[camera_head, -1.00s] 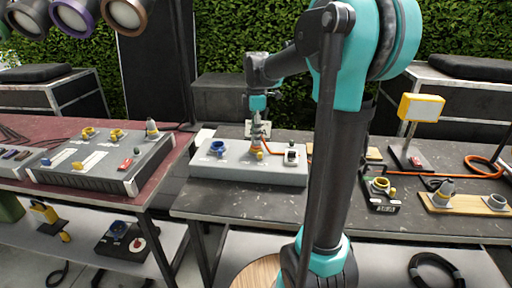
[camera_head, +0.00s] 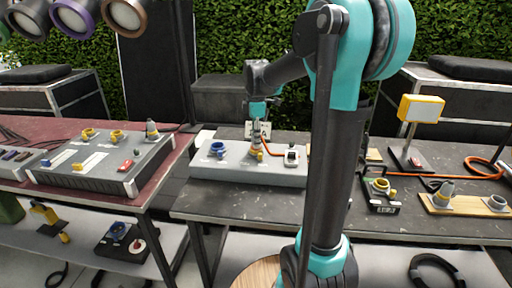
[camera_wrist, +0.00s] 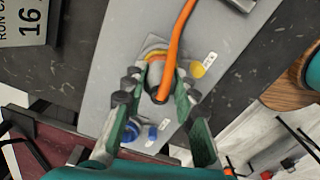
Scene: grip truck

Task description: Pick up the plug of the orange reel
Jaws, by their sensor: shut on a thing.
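The plug (camera_wrist: 160,92) has a dark rear end with an orange cable (camera_wrist: 174,45) leaving it. In the wrist view it lies between my gripper's (camera_wrist: 158,96) green-and-black fingers, which are shut on it. The plug stands at a yellow socket (camera_wrist: 154,53) on a grey box (camera_head: 230,171); whether it is fully seated I cannot tell. In the head view my gripper (camera_head: 257,126) is above the box, pointing down, with the grey-and-yellow plug (camera_head: 256,146) below it. The cable runs right across the box. The reel's body cannot be made out.
The dark table's (camera_head: 250,205) front strip is clear.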

